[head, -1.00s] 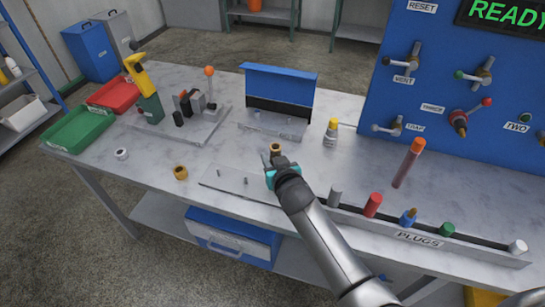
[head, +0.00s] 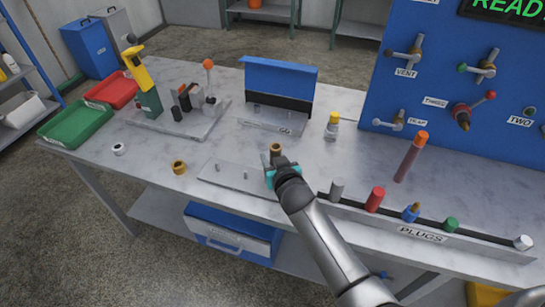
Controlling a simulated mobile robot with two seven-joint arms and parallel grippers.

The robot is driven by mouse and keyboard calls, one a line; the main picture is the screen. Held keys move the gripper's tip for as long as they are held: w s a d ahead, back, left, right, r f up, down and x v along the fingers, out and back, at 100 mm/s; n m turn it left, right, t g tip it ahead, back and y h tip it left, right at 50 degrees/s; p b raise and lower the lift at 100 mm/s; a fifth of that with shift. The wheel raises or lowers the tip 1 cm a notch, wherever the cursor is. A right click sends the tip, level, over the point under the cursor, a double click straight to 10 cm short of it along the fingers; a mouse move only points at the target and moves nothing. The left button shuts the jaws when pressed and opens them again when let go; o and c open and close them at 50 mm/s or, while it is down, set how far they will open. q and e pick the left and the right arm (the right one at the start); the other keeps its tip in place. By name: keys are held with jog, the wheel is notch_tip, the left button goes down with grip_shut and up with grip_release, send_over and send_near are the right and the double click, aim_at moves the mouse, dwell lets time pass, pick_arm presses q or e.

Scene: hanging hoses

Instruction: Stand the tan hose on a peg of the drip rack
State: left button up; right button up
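A short tan, brass-like tube with a dark open top (head: 276,148), which looks like the tan hose, shows upright at the tip of my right gripper (head: 272,163). The fingertips hide its lower part, so I cannot tell whether they are closed on it or whether it touches the table. A flat grey plate with short upright pegs (head: 232,184), which looks like the drip rack, lies just left of the gripper. Its two visible pegs are bare; my arm covers its right end. My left gripper is out of view.
A brass ring (head: 179,167) and a white ring (head: 118,149) lie left of the plate. A plug rail (head: 423,236) runs along the front right. An orange-topped tube (head: 411,156) stands behind it. A yellow-capped bottle (head: 332,125) and blue-backed stand (head: 279,84) are behind the gripper.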

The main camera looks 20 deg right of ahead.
jog(key=o, duration=0.4)
jog(key=p+v, duration=0.3)
jog(key=v, duration=1.2)
jog(key=shift+s+r, duration=0.1)
jog(key=shift+r, duration=0.05)
